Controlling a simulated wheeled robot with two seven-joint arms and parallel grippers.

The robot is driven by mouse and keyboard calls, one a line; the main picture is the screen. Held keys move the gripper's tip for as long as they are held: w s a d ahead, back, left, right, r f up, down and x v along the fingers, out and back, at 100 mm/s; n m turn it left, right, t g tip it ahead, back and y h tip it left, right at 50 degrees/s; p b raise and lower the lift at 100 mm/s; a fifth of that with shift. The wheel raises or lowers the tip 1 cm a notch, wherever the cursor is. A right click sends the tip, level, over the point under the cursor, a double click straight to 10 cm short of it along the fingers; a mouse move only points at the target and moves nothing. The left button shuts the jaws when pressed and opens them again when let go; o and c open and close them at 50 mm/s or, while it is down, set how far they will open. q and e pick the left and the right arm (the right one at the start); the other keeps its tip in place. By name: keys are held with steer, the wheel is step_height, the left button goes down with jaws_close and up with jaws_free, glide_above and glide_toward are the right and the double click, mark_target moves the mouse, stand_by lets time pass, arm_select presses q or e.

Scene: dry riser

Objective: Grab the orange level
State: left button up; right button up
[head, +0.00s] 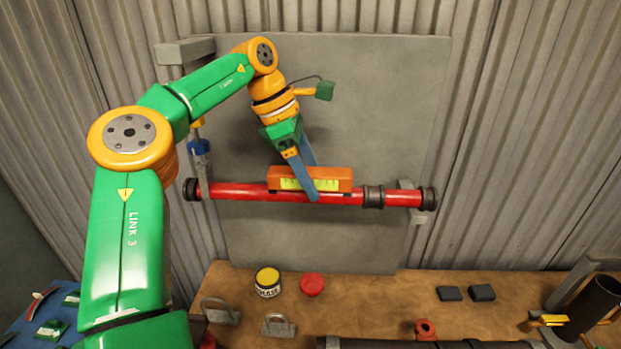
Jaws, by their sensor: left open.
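The orange level (338,178) lies along the top of the red pipe (230,191), which runs across the grey panel. The level has a yellow-green scale on its front face. My left gripper (314,190) comes down over the level with its blue fingers apart. One finger passes in front of the level and hides part of it; the other is mostly behind it. I cannot tell whether the fingers touch the level. My right gripper is not in view.
Black couplings (373,196) sit on the pipe. Below, the wooden bench (375,295) holds a yellow-lidded tin (268,283), a red round cap (312,284), metal brackets (278,326) and dark blocks (482,293). A blue-handled valve (200,148) stands left of the level.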

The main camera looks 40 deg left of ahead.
arm_select(q)
steer(key=shift+w+f, duration=0.1)
jaws_close()
stand_by(0.3)
